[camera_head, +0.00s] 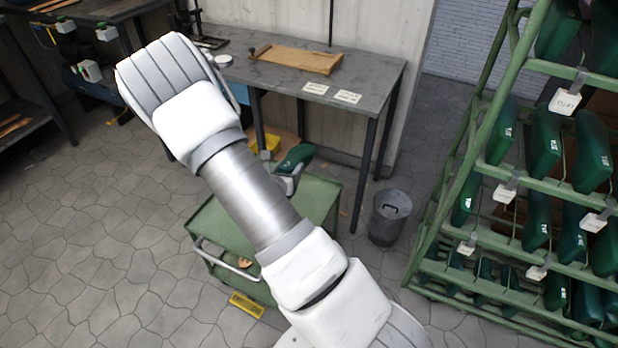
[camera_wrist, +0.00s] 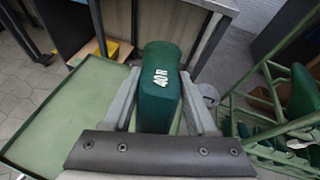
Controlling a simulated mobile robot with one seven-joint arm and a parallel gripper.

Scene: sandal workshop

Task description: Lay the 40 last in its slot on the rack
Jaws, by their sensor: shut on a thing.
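The green last marked "40R" (camera_wrist: 160,88) is between the fingers of my gripper (camera_wrist: 162,100) in the wrist view, and the gripper is shut on it. In the head view the same last (camera_head: 296,157) shows above the green cart, partly hidden behind my arm. My gripper (camera_head: 287,180) is also partly hidden there. The green rack (camera_head: 453,195) stands at the right with several green lasts on its sloping tiers and white tags on its rails. I cannot read which slot is for size 40. The rack also shows at the right of the wrist view (camera_wrist: 262,70).
A green cart (camera_head: 322,196) stands below my gripper. A grey bin (camera_head: 389,217) stands on the floor between cart and rack. A grey workbench (camera_head: 375,75) with a wooden board (camera_head: 297,59) is behind. A yellow item (camera_head: 246,305) lies near the cart's front.

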